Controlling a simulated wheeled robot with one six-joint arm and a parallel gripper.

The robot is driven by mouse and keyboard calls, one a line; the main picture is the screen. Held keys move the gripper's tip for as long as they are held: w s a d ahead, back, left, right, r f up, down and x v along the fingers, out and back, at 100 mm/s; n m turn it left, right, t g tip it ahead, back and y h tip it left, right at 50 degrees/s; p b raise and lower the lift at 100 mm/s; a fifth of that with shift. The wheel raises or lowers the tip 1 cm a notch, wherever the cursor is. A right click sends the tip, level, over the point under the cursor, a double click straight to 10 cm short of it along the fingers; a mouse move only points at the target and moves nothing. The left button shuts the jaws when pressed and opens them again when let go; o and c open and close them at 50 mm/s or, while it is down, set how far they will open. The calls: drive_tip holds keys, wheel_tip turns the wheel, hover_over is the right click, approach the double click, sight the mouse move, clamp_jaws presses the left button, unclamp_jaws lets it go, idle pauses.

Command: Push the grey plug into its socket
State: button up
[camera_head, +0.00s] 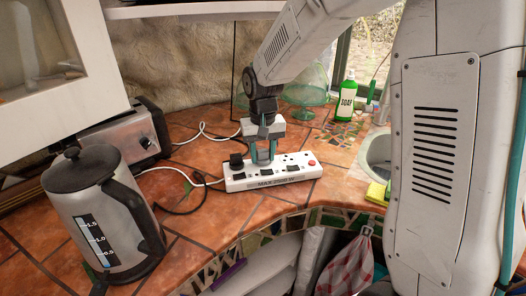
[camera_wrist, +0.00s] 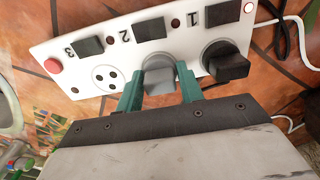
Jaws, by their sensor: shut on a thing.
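The white power strip (camera_head: 295,173) lies on the tiled counter, and it fills the upper part of the wrist view (camera_wrist: 125,62). My gripper (camera_head: 263,157) points down over the strip's middle. In the wrist view its two green fingers (camera_wrist: 161,88) are shut on the grey plug (camera_wrist: 159,72), one on each side. The plug is at the number 2 position, over its socket, whose holes are hidden. I cannot tell how far in it sits. A black plug (camera_wrist: 227,62) is in position 1, close beside the right finger. The position 3 socket (camera_wrist: 104,78) is empty.
A kettle (camera_head: 100,210) and a toaster (camera_head: 118,140) stand on the left. White and black cables (camera_head: 185,185) lie left of the strip. A green soap bottle (camera_head: 346,98) stands behind, and a sink (camera_head: 378,150) is at right. The counter's front edge is close.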

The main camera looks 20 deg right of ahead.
sight(263, 150)
drive_tip(key=o, duration=1)
wheel_tip(263, 150, up, 8)
drive_tip(key=shift+f, duration=0.1)
drive_tip(key=s+d+r, duration=0.1)
drive_tip(key=s+r, duration=0.1)
drive_tip(key=s, duration=1.3)
drive_tip(key=s+d+r+n+t, duration=0.1)
drive_tip(key=s+d+r, duration=0.1)
drive_tip(key=s, duration=1.3)
drive_tip(key=shift+r+n, duration=0.3)
drive_tip(key=shift+r, duration=0.2)
